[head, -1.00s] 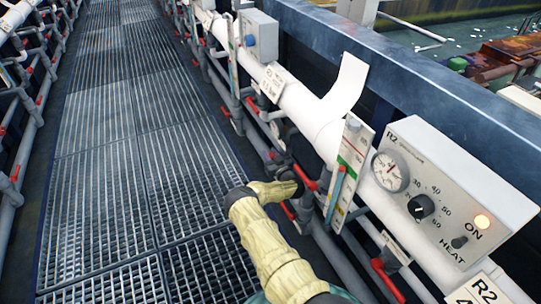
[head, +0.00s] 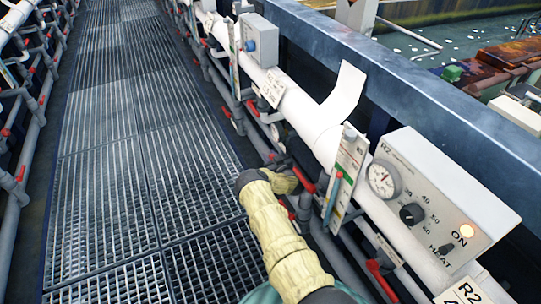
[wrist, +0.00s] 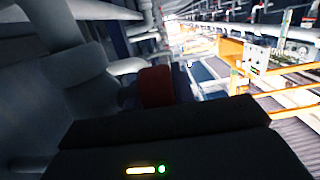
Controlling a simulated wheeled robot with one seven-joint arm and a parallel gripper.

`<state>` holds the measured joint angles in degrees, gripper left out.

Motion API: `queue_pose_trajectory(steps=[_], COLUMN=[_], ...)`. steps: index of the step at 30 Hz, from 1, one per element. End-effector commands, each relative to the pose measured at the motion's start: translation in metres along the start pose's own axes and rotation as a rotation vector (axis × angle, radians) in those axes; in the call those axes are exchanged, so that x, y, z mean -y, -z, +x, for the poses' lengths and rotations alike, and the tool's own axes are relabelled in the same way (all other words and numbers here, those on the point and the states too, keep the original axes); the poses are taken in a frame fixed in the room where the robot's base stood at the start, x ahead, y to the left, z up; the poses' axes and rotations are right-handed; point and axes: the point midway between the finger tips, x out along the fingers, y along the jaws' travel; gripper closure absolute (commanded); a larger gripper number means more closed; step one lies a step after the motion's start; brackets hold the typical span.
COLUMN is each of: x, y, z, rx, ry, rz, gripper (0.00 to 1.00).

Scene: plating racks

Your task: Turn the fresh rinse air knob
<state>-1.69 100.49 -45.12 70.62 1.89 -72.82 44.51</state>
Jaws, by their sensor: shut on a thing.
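My gripper (head: 288,181) is at the end of my yellow-sleeved arm, low beside the white pipe, and is mostly hidden by the wrist. It is shut on a red valve handle (head: 304,181) on the grey pipework. In the wrist view, the red handle (wrist: 157,87) shows just beyond the dark gripper body, with grey pipe behind it. The fingertips and the exact contact are hidden. I can read no label naming this handle as the fresh rinse air knob.
A control box (head: 430,200) marked R2, with a gauge, a dial and a lit lamp, stands at right. A flow-gauge plate (head: 347,172) is close right of the gripper. More red-handled valves (head: 383,275) line the pipes. The grating walkway (head: 120,180) at left is clear.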

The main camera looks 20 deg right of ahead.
Motion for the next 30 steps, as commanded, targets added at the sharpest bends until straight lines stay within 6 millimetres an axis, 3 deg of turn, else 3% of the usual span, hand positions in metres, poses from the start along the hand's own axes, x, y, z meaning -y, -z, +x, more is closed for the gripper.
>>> queue_pose_trajectory(steps=[3, 4, 5, 19, 30], x=[-0.003, -0.003, -0.003, -0.001, -0.002], y=[-0.003, -0.003, -0.003, 0.001, 0.002], z=[-0.002, -0.002, -0.002, -0.010, -0.070], rx=[0.006, 0.006, 0.006, 0.001, 0.004], ry=[-0.006, -0.006, -0.006, -0.002, -0.005], rz=[-0.001, -0.001, -0.001, 0.000, 0.001], gripper=[0.97, 0.71, 0.65, 0.65, 0.65])
